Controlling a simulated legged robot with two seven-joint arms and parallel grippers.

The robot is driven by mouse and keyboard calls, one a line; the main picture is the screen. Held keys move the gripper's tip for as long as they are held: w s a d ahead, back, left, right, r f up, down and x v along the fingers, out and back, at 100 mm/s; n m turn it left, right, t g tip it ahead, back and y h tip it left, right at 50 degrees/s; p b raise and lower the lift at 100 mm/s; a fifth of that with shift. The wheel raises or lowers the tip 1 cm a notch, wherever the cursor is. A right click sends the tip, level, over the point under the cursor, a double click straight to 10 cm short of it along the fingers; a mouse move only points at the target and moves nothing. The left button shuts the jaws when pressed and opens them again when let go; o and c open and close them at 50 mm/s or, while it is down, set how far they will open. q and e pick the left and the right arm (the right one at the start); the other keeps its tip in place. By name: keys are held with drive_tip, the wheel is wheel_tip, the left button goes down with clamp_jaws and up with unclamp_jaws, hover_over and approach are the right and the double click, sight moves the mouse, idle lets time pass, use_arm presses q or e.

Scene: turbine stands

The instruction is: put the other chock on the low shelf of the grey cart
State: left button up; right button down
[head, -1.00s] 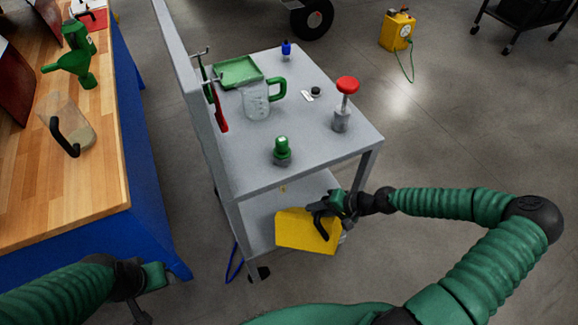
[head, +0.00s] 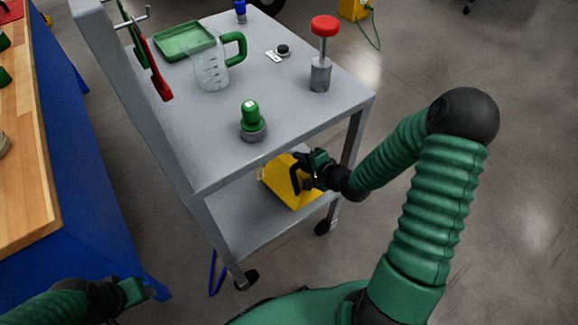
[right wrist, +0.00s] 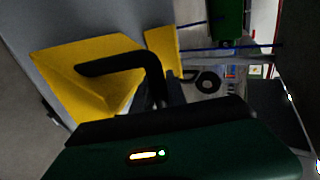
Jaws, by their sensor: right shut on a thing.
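The grey cart (head: 190,150) stands ahead of me, with its low shelf (head: 240,222) under the top. My right gripper (head: 300,175) is shut on a yellow chock (head: 306,199), between the top and the low shelf at the cart's right side. Whether the chock touches the shelf is unclear. In the right wrist view a dark finger crosses the chock (right wrist: 70,80). Another yellow piece (right wrist: 163,48) shows beyond the finger; I cannot tell if it is a separate chock. My left gripper (head: 135,291) is low at the left, away from the cart; its jaws are unclear.
The cart top holds a green-capped item (head: 252,122), a red-knobbed tool (head: 321,72), a clear jug (head: 211,70) and a green tray (head: 184,40). A cart leg (head: 353,138) stands close to my right gripper. A wooden workbench (head: 25,180) is at left.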

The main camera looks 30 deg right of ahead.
sight(301, 174)
drive_tip(key=f+b, duration=0.1)
drive_tip(key=f, duration=0.2)
drive_tip(key=f+b, duration=0.2)
drive_tip(key=f, duration=0.1)
drive_tip(key=shift+w+a+f, duration=0.1)
drive_tip(key=shift+a+f, duration=0.1)
drive_tip(key=shift+f, duration=0.15)
drive_tip(key=shift+r, duration=0.1)
drive_tip(key=c, duration=1.3)
unclamp_jaws()
